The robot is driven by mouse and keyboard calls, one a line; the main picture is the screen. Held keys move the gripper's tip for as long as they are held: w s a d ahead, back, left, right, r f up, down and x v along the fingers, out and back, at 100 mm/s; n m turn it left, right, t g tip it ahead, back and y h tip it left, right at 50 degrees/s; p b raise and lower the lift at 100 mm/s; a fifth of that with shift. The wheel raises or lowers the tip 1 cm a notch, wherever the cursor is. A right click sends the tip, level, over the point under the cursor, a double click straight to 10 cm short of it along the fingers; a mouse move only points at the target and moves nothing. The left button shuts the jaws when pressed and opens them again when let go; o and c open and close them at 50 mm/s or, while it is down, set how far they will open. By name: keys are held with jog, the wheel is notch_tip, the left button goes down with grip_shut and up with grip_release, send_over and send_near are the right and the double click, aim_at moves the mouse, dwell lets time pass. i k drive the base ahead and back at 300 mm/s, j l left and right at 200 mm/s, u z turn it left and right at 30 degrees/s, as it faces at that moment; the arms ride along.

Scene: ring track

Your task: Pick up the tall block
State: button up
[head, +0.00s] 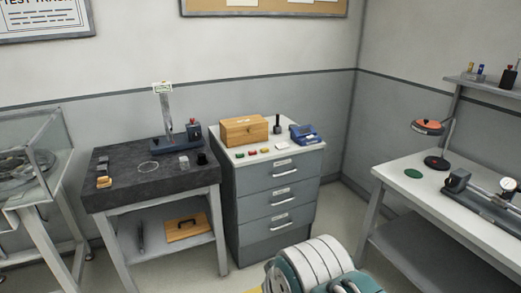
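I cannot tell for sure which thing is the tall block. On the dark stone-topped table (125,187) at left stands a tall grey upright (165,108) with a pale label at its top. Beside its foot are a blue-and-red piece (193,131), a small grey block (184,162) and a small black block (202,158). On the drawer cabinet (277,205) a slim dark upright piece (277,125) stands right of a wooden box (244,130). My gripper is not in view. Rounded white-and-teal parts of mine show at the bottom, well apart from these things.
A thin ring (148,167) and a tan-and-dark item (103,182) lie on the stone top. A blue device (304,134) and small coloured pieces are on the cabinet. A glass case (40,150) stands left; a white bench (425,195) with a lamp (428,126) stands right.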

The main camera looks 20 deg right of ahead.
aim_at(184, 162)
jog(key=i, duration=2.5)
jog(key=j+u, duration=0.05)
jog(key=j, duration=0.1)
